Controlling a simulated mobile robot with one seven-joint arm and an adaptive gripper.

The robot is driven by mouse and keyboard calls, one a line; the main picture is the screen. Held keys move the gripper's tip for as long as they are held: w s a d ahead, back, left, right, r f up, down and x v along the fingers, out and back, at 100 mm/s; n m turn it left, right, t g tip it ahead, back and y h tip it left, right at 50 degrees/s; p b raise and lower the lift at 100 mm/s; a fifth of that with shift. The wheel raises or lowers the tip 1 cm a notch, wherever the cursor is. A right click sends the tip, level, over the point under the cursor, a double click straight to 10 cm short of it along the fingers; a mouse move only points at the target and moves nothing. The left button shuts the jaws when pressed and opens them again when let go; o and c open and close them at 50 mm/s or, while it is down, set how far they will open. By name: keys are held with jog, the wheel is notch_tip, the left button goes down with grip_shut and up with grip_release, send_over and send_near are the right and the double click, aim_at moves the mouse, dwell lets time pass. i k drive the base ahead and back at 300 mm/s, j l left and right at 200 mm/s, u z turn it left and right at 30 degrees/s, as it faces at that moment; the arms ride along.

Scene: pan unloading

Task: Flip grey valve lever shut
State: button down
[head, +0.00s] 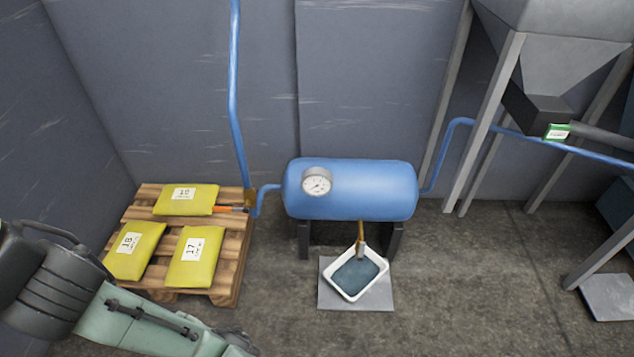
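A blue tank (350,190) with a round white gauge (317,181) stands on dark supports near the wall. A brass drain fitting (360,232) hangs under the tank, and its lower end reaches the white tray. A small greyish part shows at this fitting, but it is too small to tell whether it is the grey lever or how it is turned. Another brass fitting (249,199) joins the blue pipes left of the tank, with an orange lever (231,209) pointing left over the pallet. My arm crosses the lower left; my gripper is out of view.
A white tray (336,284) of dark liquid sits on a grey floor plate (381,299). A wooden pallet (231,265) holds yellow bags (134,251) at left. A grey hopper (560,45) on legs stands at right. The floor right of the tray is clear.

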aim_at(362, 247)
jog(key=i+l+z, duration=0.1)
jog(key=i+l, duration=0.5)
jog(key=i, duration=0.15)
jog(key=k+j+z, duration=0.15)
jog(key=j, duration=0.2)
jog(key=j+z, duration=0.15)
jog(key=j, duration=0.15)
jog(key=k+j+z, duration=0.3)
jog(key=j, duration=0.3)
